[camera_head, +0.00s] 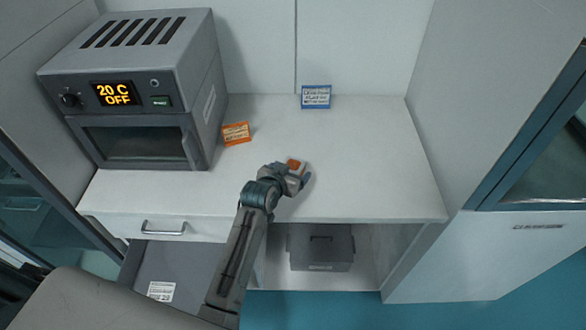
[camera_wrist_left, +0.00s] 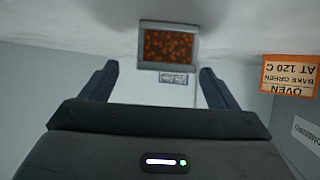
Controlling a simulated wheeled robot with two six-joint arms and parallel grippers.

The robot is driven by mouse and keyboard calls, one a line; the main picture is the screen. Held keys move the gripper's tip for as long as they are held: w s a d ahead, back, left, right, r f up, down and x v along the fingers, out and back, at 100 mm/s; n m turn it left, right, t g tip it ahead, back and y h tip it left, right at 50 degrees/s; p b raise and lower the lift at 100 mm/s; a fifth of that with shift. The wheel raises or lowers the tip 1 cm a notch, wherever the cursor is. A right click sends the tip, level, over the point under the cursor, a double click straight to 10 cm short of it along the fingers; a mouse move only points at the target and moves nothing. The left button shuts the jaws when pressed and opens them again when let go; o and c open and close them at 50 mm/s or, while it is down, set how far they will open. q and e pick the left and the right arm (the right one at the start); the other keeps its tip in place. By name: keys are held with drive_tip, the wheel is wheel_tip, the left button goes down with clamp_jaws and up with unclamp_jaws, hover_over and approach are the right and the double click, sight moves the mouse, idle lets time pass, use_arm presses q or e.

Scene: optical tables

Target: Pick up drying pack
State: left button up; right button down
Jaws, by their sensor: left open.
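The drying pack (camera_head: 294,163) appears to be the small orange-brown piece on the white worktop, partly hidden by my left gripper in the head view. In the left wrist view, the pack (camera_wrist_left: 170,46) shows a speckled orange-brown window in a pale grey frame. My left gripper (camera_head: 302,173) is low over the worktop at the pack. In the wrist view, its two dark fingers (camera_wrist_left: 160,75) are spread apart, and the pack sits beyond and between their tips. I cannot tell whether a finger touches it. My right gripper is not in view.
A grey oven (camera_head: 140,95) reading 20 C OFF stands at the left. An orange oven card (camera_head: 236,133) and a blue-edged card (camera_head: 316,96) are on the worktop (camera_head: 375,165), which is clear at right. An open drawer (camera_head: 180,262) and a grey box (camera_head: 321,250) are below.

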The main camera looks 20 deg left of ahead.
sight(291, 167)
use_arm(q)
drive_tip(key=x, duration=0.1)
drive_tip(key=p+x, duration=0.1)
drive_tip(key=x, duration=0.1)
drive_tip(key=shift+w+a, duration=0.1)
drive_tip(key=shift+a, duration=0.2)
drive_tip(key=shift+w+d+f+p, duration=0.1)
drive_tip(key=shift+w+f+p, duration=0.2)
drive_tip(key=shift+w+f, duration=0.2)
drive_tip(key=c, duration=1.1)
drive_tip(key=shift+c, duration=0.6)
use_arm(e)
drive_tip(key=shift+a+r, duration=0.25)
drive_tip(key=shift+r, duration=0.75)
use_arm(q)
drive_tip(key=shift+r, duration=0.1)
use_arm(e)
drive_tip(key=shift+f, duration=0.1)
